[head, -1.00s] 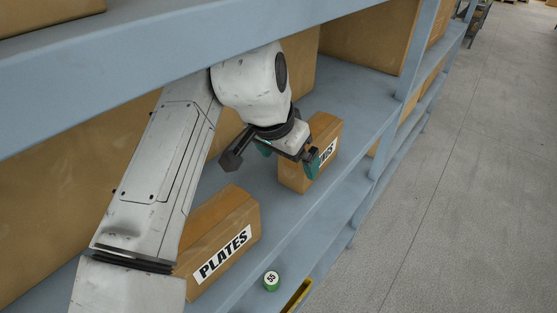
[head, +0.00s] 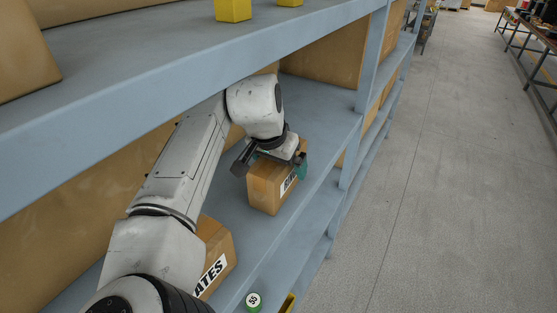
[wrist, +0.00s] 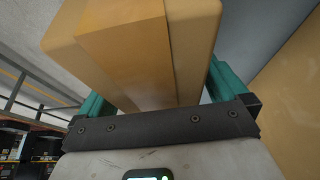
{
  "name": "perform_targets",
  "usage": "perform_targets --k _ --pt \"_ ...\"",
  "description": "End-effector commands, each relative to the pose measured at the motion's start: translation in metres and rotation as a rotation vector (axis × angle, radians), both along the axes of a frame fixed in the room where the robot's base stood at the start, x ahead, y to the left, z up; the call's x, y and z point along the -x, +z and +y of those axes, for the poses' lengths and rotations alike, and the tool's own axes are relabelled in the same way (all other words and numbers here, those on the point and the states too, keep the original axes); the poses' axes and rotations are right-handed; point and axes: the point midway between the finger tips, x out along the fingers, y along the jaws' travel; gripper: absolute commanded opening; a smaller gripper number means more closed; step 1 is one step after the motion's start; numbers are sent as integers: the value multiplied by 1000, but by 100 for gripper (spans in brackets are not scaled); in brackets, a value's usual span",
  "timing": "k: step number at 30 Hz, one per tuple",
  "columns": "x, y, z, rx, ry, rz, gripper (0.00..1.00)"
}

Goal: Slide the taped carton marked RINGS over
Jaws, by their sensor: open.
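The RINGS carton (head: 265,197) is a brown box with a tape strip and a white label, partly covered by my gripper. It stands upright on the blue-grey shelf (head: 327,130), near the front edge. My gripper (head: 277,164) is open and reaches down over the carton's top. In the wrist view the carton (wrist: 125,50) lies between the two green fingers (wrist: 157,92), one on each side. I cannot tell whether either finger touches it.
The PLATES carton (head: 219,258) stands nearer on the same shelf, partly behind my arm. Large brown boxes (head: 325,55) fill the back. An upper shelf edge (head: 250,62) runs above my arm. A green-rimmed disc marked 55 (head: 253,300) sits at the front. Bare shelf lies beyond the RINGS carton.

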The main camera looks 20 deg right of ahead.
Motion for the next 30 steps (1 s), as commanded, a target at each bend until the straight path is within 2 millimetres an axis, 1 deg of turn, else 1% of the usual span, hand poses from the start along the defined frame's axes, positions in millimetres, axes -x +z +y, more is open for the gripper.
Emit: perform_targets --k 4,30 --pt "0 0 0 0 0 0 100" --pt "0 0 0 0 0 0 17"
